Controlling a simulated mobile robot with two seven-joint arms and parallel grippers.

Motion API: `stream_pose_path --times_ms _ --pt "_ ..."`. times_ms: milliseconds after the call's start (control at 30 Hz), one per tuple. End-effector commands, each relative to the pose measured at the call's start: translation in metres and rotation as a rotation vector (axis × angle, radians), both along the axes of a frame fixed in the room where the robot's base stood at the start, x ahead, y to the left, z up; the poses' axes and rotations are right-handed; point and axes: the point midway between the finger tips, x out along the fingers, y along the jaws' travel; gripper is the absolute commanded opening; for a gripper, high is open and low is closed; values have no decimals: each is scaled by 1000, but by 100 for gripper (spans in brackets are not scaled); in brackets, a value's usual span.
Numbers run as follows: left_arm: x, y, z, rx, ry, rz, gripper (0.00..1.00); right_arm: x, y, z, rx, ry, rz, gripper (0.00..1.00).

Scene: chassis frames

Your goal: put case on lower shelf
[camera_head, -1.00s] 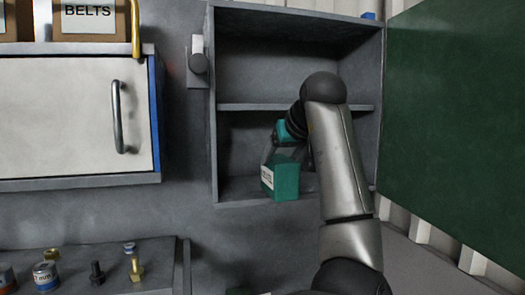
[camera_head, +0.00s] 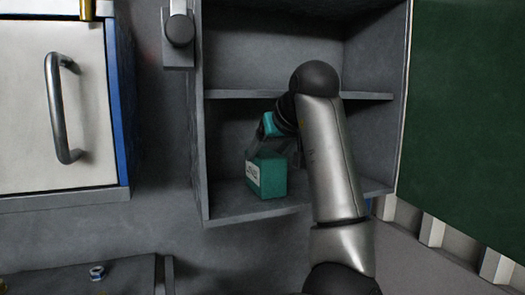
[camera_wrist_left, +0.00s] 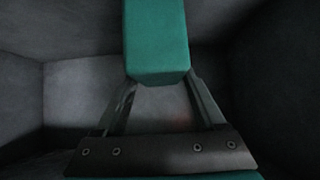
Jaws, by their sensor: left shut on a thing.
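The teal case (camera_head: 272,178), with a white label on its left face, is inside the lower compartment of the open cabinet. My left gripper (camera_head: 264,153) reaches in from the front and is shut on the upper part of the case. The case looks roughly upright, close over or on the lower shelf (camera_head: 225,210); I cannot tell whether it touches. In the left wrist view the case (camera_wrist_left: 157,42) sits between the two fingertips of the left gripper (camera_wrist_left: 158,85). My arm hides the right part of the compartment. My right gripper is out of view.
A middle shelf (camera_head: 245,95) runs just above my wrist, and the upper compartment is empty. The green cabinet door (camera_head: 465,120) stands open on the right. A white cabinet with a handle (camera_head: 62,108) is on the left. Bare shelf floor shows left of the case.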

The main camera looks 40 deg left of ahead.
Motion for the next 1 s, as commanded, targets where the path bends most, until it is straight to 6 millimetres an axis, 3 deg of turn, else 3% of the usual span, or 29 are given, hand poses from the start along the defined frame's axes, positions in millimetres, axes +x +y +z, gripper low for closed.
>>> stream_pose_path --times_ms 133,300,333,567,900,1000 --pt "0 0 0 -2 0 1 0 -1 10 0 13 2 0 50" --pt "0 0 -4 -1 0 1 0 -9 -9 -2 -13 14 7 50" --pt "0 0 -5 -4 3 1 73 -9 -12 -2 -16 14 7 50" --pt "0 0 -4 -4 2 1 99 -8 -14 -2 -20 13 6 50" --pt "0 -1 1 -3 1 1 100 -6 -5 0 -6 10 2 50" --pt "-4 -11 8 -2 -3 -1 100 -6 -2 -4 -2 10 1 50"
